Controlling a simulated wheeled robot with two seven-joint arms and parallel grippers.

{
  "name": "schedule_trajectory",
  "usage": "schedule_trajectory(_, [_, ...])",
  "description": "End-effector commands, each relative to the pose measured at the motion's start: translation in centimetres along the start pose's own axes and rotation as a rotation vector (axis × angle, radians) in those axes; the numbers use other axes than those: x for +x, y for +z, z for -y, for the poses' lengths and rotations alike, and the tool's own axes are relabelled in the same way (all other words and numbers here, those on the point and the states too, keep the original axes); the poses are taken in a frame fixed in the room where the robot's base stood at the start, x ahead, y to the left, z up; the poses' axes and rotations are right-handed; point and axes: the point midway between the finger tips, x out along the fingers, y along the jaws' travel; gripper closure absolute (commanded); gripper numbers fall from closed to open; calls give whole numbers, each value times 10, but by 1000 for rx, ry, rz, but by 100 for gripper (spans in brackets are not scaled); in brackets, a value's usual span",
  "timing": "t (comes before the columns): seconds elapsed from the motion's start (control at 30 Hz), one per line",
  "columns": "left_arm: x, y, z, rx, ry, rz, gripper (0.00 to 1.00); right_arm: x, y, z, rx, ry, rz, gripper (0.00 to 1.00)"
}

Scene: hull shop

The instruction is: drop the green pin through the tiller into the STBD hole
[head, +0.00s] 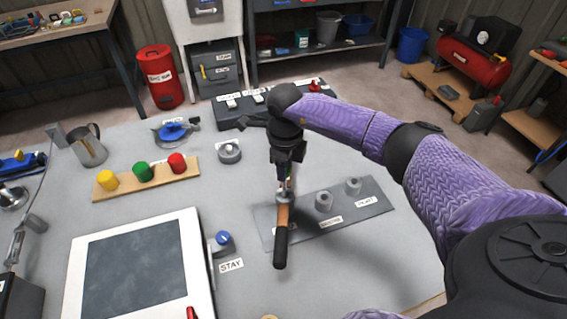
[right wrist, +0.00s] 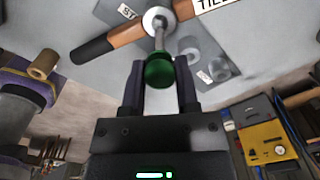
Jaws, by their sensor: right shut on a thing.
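My right gripper (head: 287,176) points down over the tiller (head: 282,222), a wooden bar with a black grip and a metal ring. In the right wrist view the gripper (right wrist: 160,80) is shut on the green pin (right wrist: 159,72) by its green head. The pin's metal shank runs to the ring of the tiller (right wrist: 125,32). I cannot tell how deep it sits. The ring is over the near-left spot of the grey plate (head: 300,232), by a label starting "ST" (right wrist: 128,11). The hole under the ring is hidden. My left gripper is not in view.
Two grey posts (head: 324,202) (head: 353,186) stand on the plate, right of the tiller. A wooden rack (head: 125,188) with yellow, green and red knobs is at left. A white-framed panel (head: 80,290) and a blue knob (head: 223,238) lie near. The bench right of the plate is clear.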

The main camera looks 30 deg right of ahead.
Motion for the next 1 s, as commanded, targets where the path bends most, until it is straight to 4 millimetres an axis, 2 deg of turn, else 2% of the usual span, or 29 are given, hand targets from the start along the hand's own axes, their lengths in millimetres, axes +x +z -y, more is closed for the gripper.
schedule_trajectory(0.03, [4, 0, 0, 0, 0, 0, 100, 4, 0, 0, 0, 0, 0, 100])
schedule_trajectory(1.0, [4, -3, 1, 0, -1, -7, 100, 6, 0, 0, 0, 0, 0, 100])
